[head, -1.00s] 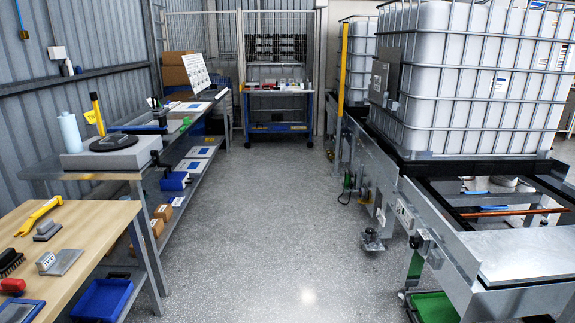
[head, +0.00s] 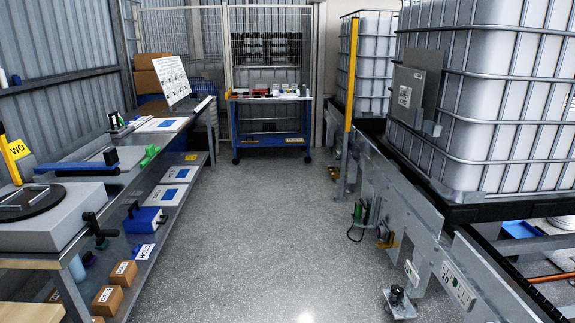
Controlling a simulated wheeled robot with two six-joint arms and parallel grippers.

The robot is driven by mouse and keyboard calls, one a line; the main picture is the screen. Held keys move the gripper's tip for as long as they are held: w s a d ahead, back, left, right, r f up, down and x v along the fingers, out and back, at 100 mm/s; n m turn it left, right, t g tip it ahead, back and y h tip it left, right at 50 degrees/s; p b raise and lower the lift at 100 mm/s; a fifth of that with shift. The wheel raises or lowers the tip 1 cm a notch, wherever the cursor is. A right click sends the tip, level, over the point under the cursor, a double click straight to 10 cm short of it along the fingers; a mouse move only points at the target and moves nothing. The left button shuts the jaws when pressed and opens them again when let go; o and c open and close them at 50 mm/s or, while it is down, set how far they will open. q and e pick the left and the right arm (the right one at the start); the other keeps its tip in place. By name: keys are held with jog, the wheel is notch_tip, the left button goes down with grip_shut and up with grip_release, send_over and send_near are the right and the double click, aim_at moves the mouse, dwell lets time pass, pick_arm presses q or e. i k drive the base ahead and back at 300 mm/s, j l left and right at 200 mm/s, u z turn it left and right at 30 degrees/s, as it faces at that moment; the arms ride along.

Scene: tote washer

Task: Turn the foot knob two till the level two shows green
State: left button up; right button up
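A dark foot knob (head: 397,295) sits on a grey metal bracket low beside the conveyor frame (head: 425,215), at the lower right of the head view. I cannot read a number on it. A white plate with dark markings and a hint of green (head: 458,286) is on the frame's side to its right; I cannot tell whether it is the level two. Another foot-like fitting with yellowish parts (head: 387,238) is farther along the frame. Neither of my grippers is in view.
White caged tanks (head: 495,95) stand on the conveyor at right. A workbench (head: 150,150) with a grey scale-like unit (head: 55,225) and lower-shelf boxes (head: 108,300) lines the left. A blue cart (head: 270,125) stands at the back. The floor aisle (head: 270,220) between is clear.

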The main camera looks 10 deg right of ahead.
aim_at(397, 290)
jog(key=i+z, duration=0.1)
jog(key=i, duration=0.55)
jog(key=i+j+z, duration=0.1)
jog(key=i, duration=0.5)
jog(key=i+j, duration=0.15)
jog(key=i, duration=0.5)
jog(key=z, duration=0.05)
